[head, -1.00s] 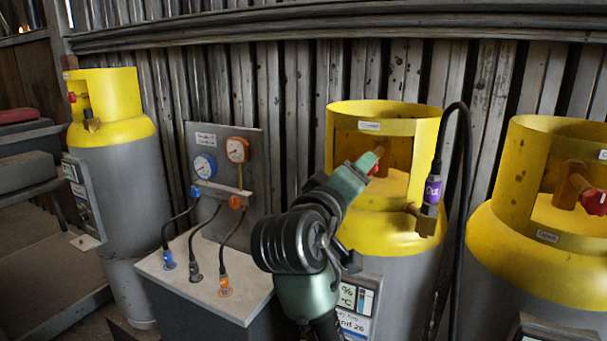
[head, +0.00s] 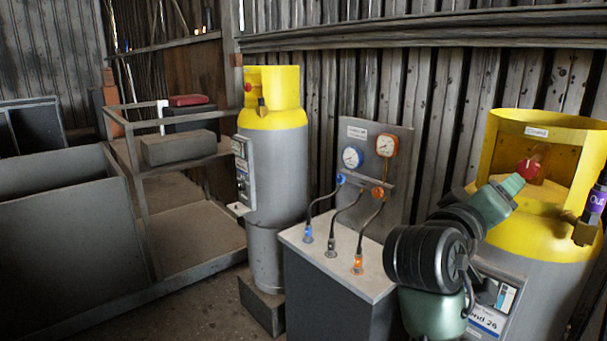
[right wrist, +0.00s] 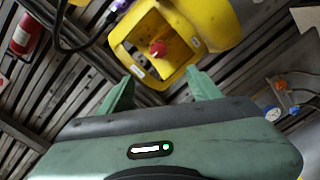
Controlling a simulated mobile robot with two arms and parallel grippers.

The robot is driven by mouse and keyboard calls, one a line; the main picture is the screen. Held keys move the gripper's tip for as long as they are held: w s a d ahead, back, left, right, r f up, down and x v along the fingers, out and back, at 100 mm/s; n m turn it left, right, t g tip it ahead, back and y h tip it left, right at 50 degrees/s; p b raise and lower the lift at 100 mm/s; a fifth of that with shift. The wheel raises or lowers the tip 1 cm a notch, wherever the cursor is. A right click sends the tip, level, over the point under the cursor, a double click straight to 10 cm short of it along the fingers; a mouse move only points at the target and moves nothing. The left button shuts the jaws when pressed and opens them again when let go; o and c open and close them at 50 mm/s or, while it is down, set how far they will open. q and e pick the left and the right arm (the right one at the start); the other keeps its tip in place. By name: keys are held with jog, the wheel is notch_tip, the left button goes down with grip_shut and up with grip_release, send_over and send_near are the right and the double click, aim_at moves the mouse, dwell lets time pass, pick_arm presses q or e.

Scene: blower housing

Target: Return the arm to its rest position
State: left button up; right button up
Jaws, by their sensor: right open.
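My right arm comes up from the bottom right in the head view, dark and green. Its gripper (head: 512,186) points up and right, in front of a grey cylinder with a yellow collar (head: 560,133). In the right wrist view the two green fingers of the right gripper (right wrist: 162,88) stand wide apart with nothing between them. Beyond them is the yellow collar (right wrist: 222,22) with its red valve knob (right wrist: 158,48), apart from the fingers. The knob also shows in the head view (head: 528,168), just above the gripper. My left gripper is not in view.
A box with three hoses (head: 345,262) and a gauge panel (head: 400,215) stand left of my arm. Further left are another yellow-topped cylinder (head: 278,170), a metal shelf frame (head: 195,245) and a large grey bin (head: 60,235). A hose with a purple label (head: 596,202) is at the right edge.

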jog(key=w+a+f+n+y, duration=0.2)
jog(key=w+f, duration=0.2)
jog(key=f, duration=0.5)
jog(key=w+a+f+n+y, duration=0.2)
jog(key=w+f, duration=0.2)
jog(key=f, duration=0.5)
jog(key=w+a+f+n+y, duration=0.2)
jog(key=w+f, duration=0.2)
jog(key=f, duration=0.6)
jog(key=s+a+f+g+y, duration=0.1)
jog(key=s+f, duration=0.2)
jog(key=f, duration=0.7)
jog(key=s+a+f+n+g+y, duration=0.1)
jog(key=s+f+y, duration=0.15)
jog(key=f, duration=0.75)
jog(key=s+a+f+g+y, duration=0.1)
jog(key=s+f, duration=0.2)
jog(key=f, duration=0.8)
jog(key=s+f+m+g+y, duration=0.2)
jog(key=s+f+g, duration=0.2)
jog(key=s+f, duration=1.85)
jog(key=s+f+m+g, duration=0.2)
jog(key=s+f, duration=0.2)
jog(key=s, duration=1)
jog(key=s+d+f+m+g+y, duration=0.1)
jog(key=s+f, duration=0.3)
jog(key=s, duration=1)
jog(key=shift+s+d+f+m+g, duration=0.2)
jog(key=shift+s+f+m+g, duration=0.05)
jog(key=shift+m+g, duration=0.15)
